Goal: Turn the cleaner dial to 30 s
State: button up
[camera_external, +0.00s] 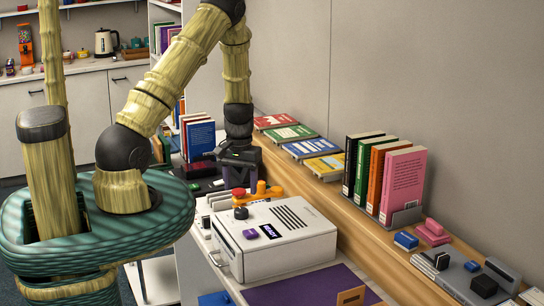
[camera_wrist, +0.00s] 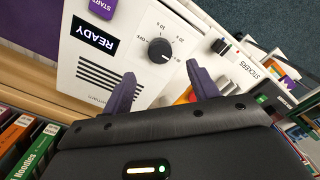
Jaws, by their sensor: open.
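The cleaner is a white box (camera_external: 290,250) on the counter with a vented top. Its display (camera_wrist: 92,33) reads READY, and a purple START button (camera_wrist: 103,8) sits beside it. The black round dial (camera_wrist: 160,50) has printed numbers around it in the wrist view; its exact setting is too small to tell. My gripper (camera_wrist: 161,70) is open and empty, its two purple fingers spread. In the wrist view the dial shows between and just beyond the fingertips, apart from them. In the external view my gripper hangs above the back of the cleaner.
An orange lever part (camera_external: 266,190) and a red knob (camera_external: 239,193) stand close by the dial. Upright books (camera_external: 400,185) and flat books (camera_external: 308,146) line the wooden ledge at right. A purple mat (camera_external: 310,288) lies in front of the cleaner. A STICKERS box (camera_wrist: 243,68) stands beside it.

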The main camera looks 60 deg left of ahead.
aim_at(241, 209)
notch_tip(241, 209, down, 7)
jog(key=shift+f+p, duration=0.2)
jog(key=shift+p, duration=0.55)
jog(key=shift+c, duration=0.2)
jog(key=c, duration=0.9)
jog(key=shift+f, duration=0.1)
jog(key=shift+c, duration=0.2)
